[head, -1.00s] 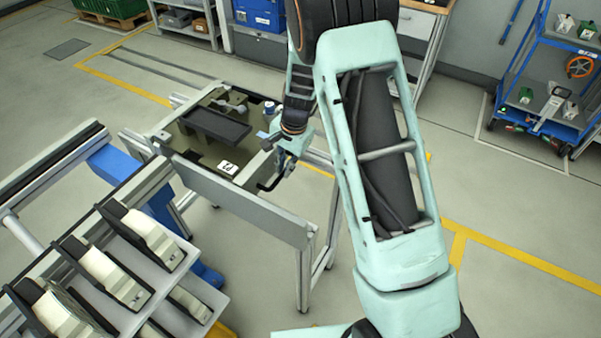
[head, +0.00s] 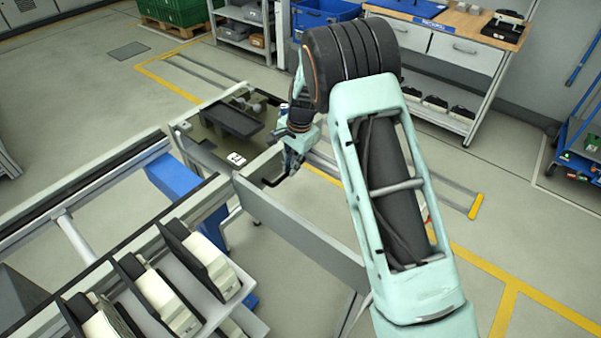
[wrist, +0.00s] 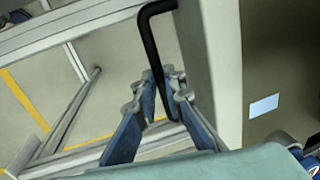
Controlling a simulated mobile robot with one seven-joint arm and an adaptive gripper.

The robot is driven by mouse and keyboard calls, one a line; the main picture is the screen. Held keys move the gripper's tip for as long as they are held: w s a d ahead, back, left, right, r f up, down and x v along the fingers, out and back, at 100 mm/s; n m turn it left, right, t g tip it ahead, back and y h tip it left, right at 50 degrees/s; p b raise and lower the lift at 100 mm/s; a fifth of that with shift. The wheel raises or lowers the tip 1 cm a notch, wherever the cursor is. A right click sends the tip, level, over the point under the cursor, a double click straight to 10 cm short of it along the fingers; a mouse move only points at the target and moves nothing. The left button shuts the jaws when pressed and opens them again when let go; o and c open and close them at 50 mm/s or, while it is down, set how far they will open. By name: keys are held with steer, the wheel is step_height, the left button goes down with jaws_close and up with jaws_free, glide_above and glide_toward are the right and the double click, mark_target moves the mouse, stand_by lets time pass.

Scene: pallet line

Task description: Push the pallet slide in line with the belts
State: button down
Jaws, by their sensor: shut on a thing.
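The pallet slide (head: 206,153) is an olive-dark deck with pale side walls, carrying a flat black pallet (head: 236,121). It stands at the ends of the two belts, the far belt (head: 100,185) and the near belt (head: 115,252). Its deck roughly faces both belt ends; I cannot tell whether it lines up exactly. My gripper (head: 287,170) is at the slide's near right side, at the black bar handle. In the wrist view my gripper (wrist: 160,98) has its fingers shut around the handle (wrist: 150,45), beside the slide's pale wall (wrist: 213,65).
A pale frame plate (head: 305,238) runs to the right of the slide, with open floor around it. A rack with black-and-cream parts (head: 170,298) stands in front. A workbench (head: 455,35) and shelf (head: 240,38) stand behind; a blue trolley (head: 580,150) is at the right.

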steer(key=w+a, duration=0.2)
steer(key=shift+a+r, duration=0.1)
steer(key=shift+a, duration=0.3)
steer(key=shift+a, duration=0.1)
steer(key=c, duration=2)
jaws_free()
steer(key=shift+w, duration=0.1)
step_height(320, 180, up, 12)
glide_above(280, 170)
steer(key=s+d, duration=0.2)
steer(key=d, duration=0.1)
steer(key=shift+a, duration=0.25)
steer(key=shift+w, duration=0.1)
